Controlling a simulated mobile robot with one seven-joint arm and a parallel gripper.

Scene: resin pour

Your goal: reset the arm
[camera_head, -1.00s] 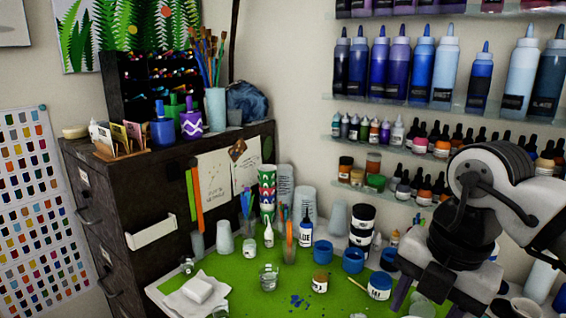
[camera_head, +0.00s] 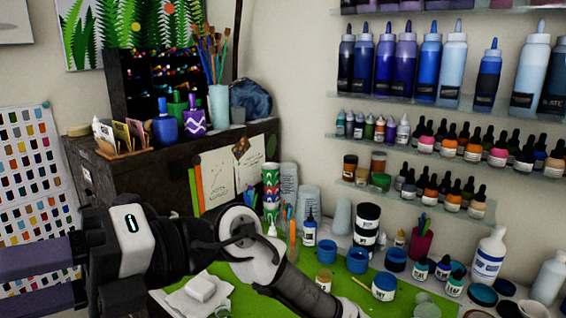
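My gripper (camera_head: 40,284) is at the lower left of the head view, pointing left. Its two purple-grey fingers lie one above the other with a gap between them, and I see nothing held there. The fingertips run to or past the left picture edge. My arm reaches from the bottom middle up to a bent joint and then left to the gripper. It hides the front of the dark cabinet and part of the green mat (camera_head: 240,300).
Blue-lidded jars (camera_head: 384,286), cups and bottles stand on the mat and table. A white bottle (camera_head: 488,255) stands at the right. Shelves of paint bottles (camera_head: 428,68) line the wall. The dark cabinet (camera_head: 150,170) holds brushes and pots on top. A folded white cloth (camera_head: 200,290) lies on the mat.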

